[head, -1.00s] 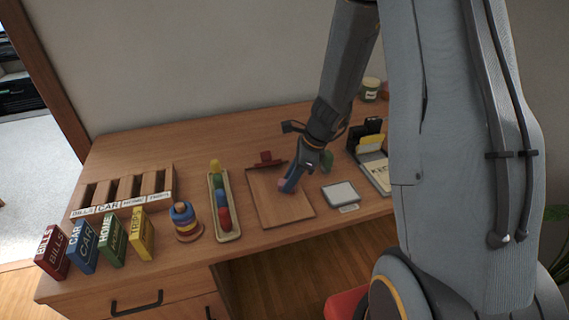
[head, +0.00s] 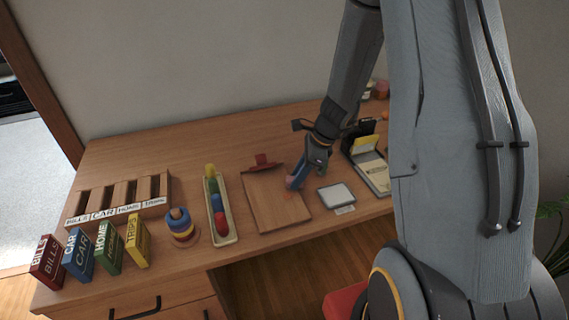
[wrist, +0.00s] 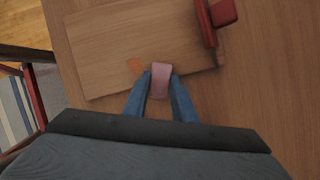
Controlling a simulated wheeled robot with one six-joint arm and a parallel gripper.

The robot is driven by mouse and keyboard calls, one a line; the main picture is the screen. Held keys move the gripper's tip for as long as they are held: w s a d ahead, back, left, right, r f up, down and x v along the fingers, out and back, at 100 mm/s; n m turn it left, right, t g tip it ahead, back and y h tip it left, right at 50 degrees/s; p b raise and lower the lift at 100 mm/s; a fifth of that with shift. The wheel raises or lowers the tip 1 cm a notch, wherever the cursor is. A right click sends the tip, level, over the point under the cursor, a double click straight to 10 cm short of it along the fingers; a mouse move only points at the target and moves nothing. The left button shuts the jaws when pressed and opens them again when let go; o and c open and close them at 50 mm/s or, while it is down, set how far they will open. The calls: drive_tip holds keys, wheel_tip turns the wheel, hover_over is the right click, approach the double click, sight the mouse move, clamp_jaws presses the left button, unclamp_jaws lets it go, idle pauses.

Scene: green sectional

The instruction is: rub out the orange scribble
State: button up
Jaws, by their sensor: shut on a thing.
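A wooden clipboard (head: 266,208) with a red clip (head: 263,161) lies on the desk; it also shows in the wrist view (wrist: 110,45). A small faint orange scribble (wrist: 134,64) is on its surface, near one long edge. It is hard to make out in the head view (head: 289,195). My gripper (head: 295,183), with blue fingers, is shut on a pink eraser (wrist: 160,80). The eraser is beside the scribble, over the clipboard's right edge in the head view. I cannot tell whether it touches the board.
A grey-white pad (head: 336,195) and a black organiser (head: 369,165) are on the right. The desk behind the clipboard is clear.

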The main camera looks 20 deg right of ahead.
drive_tip(key=shift+d+r+p, duration=0.2)
drive_tip(key=shift+r+p, duration=0.1)
drive_tip(key=shift+p, duration=0.2)
wheel_tip(320, 180, up, 2)
drive_tip(key=shift+r+p, duration=0.15)
drive_tip(key=shift+p, duration=0.2)
drive_tip(key=shift+s+r+p, duration=0.1)
drive_tip(key=shift+r+p, duration=0.2)
drive_tip(key=shift+p, duration=0.1)
wheel_tip(320, 180, up, 5)
drive_tip(key=p, duration=0.4)
drive_tip(key=shift+f, duration=0.15)
